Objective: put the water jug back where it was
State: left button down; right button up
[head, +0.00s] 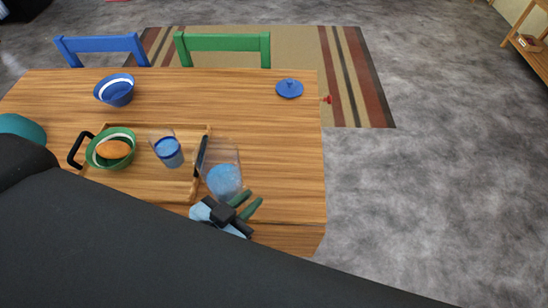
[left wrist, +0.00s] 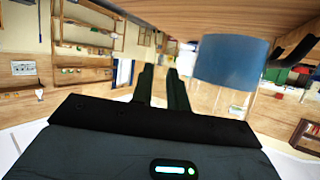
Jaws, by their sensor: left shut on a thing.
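The clear water jug (head: 224,180), with blue water low in it, is upright by the tray's right end in the head view. In the left wrist view the jug (left wrist: 232,62) appears upside down, just right of the fingers. My left gripper (head: 250,200) is shut on the jug, at its near right side; the exact grip point is hard to see. Its two dark green fingers show close together in the left wrist view (left wrist: 160,75). I cannot tell whether the jug touches the table. My right gripper is not in view.
A wooden tray (head: 150,179) with black handles holds a green bowl (head: 124,134) with an orange item and a cup of blue water (head: 168,152). A blue bowl (head: 117,92) and a blue lid (head: 289,88) lie farther back. The table's (head: 270,150) right part is clear.

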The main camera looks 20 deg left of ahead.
pick_arm(q)
jog(key=shift+w+d+r+p+x, duration=0.15)
jog(key=shift+r+x, duration=0.1)
jog(key=shift+x, duration=2.5)
jog(key=shift+d+r+p+x, duration=0.1)
jog(key=shift+r+x, duration=0.1)
jog(key=shift+x, duration=2.55)
jog(key=shift+w+d+r+p+x, duration=0.15)
jog(key=shift+r+x, duration=0.1)
jog(key=shift+x, duration=2.55)
jog(key=shift+s+a, duration=0.1)
jog(key=c, duration=1.8)
grip_release()
jog(key=shift+f, duration=0.25)
jog(key=o, duration=0.4)
jog(key=shift+o, duration=0.2)
